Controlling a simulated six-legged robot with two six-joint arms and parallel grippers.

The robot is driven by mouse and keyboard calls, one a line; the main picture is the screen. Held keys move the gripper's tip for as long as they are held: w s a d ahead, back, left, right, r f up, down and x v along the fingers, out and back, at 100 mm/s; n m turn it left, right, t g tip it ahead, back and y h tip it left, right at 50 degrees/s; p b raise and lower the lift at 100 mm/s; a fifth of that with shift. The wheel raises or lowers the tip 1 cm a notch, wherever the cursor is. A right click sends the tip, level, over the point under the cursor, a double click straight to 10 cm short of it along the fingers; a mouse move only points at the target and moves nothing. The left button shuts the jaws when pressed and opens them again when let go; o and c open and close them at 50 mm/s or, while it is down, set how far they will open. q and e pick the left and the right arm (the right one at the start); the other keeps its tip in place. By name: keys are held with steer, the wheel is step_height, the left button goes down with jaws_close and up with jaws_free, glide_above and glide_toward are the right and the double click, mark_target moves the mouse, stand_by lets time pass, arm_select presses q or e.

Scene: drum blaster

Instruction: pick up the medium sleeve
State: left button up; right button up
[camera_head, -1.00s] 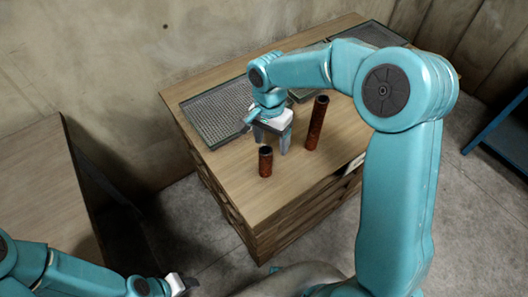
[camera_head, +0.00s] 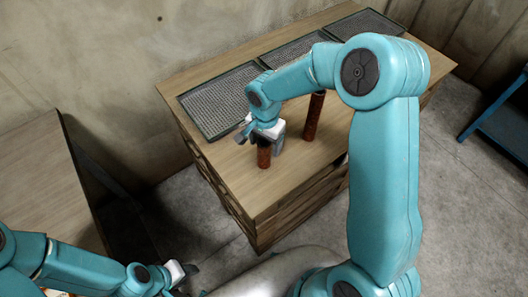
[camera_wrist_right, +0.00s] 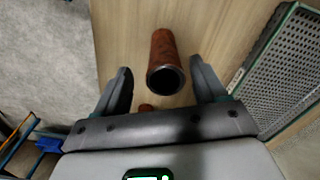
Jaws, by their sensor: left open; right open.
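Two rust-brown sleeves stand upright on the wooden cabinet top: a shorter one (camera_head: 264,156) near the front and a taller one (camera_head: 314,115) behind it to the right. Their sizes alone do not tell me which is the medium one. My right gripper (camera_head: 262,138) is open just behind and above the shorter sleeve. In the right wrist view, a sleeve with an open dark end (camera_wrist_right: 163,52) shows between and beyond the spread fingers (camera_wrist_right: 163,88). A bit of another brown piece shows below it, mostly hidden by the gripper. My left gripper (camera_head: 184,275) is open and empty, low at the left.
Mesh trays (camera_head: 222,100) line the back of the cabinet top (camera_head: 290,185). Its front is clear. A second wooden surface (camera_head: 45,190) is at the left, with a dark gap between. A blue frame (camera_head: 495,125) stands at the right on the concrete floor.

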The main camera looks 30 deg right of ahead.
steer(key=shift+w+f+p, duration=0.15)
steer(key=shift+f+p, duration=0.2)
steer(key=shift+f, duration=1.05)
steer(key=shift+w+f+p, duration=0.1)
steer(key=shift+f+p, duration=0.2)
steer(key=shift+f, duration=1.05)
steer(key=shift+w, duration=0.1)
jaws_close()
